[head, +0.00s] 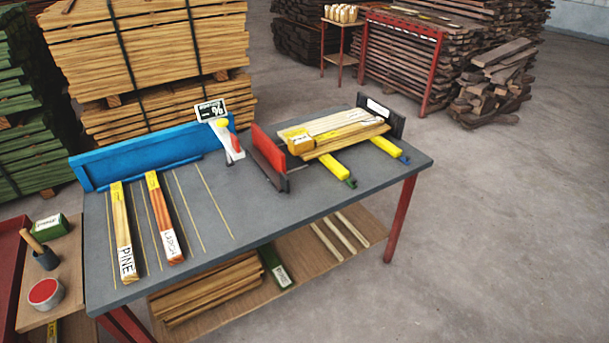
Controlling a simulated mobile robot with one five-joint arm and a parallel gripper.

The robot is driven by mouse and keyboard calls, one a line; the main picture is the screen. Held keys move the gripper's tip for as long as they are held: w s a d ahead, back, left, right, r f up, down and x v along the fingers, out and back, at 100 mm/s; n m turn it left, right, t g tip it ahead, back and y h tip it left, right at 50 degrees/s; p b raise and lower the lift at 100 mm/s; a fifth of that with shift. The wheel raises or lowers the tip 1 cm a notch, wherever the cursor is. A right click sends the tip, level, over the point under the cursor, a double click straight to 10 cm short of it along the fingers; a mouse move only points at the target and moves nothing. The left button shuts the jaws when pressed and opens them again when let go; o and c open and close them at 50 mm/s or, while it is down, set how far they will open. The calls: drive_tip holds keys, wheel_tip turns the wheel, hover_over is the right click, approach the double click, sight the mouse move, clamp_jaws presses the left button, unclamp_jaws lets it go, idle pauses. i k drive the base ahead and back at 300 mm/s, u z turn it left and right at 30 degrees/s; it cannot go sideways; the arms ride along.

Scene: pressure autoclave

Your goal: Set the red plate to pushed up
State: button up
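A red plate (268,148) stands on the right half of the grey workbench (215,213), left of a stack of pale boards (335,130). It is tilted, with a dark grey bar (270,172) along its front lower edge. A gap separates the plate from most of the boards; whether its far end touches them I cannot tell. My gripper is not in view.
A dark end plate (381,116) stands at the boards' right. Yellow bars (336,169) run under them. A blue back fence (150,158), a meter-like device (228,142) and labelled wood samples (122,230) occupy the left. Open floor (500,230) lies right.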

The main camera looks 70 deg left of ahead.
sight(265, 154)
drive_tip(key=z, duration=0.15)
drive_tip(key=k, duration=0.1)
drive_tip(key=u, duration=3.55)
drive_tip(key=i, duration=0.95)
drive_tip(key=u, duration=0.15)
drive_tip(key=k, duration=0.85)
drive_tip(key=z, duration=0.2)
drive_tip(key=i, duration=0.8)
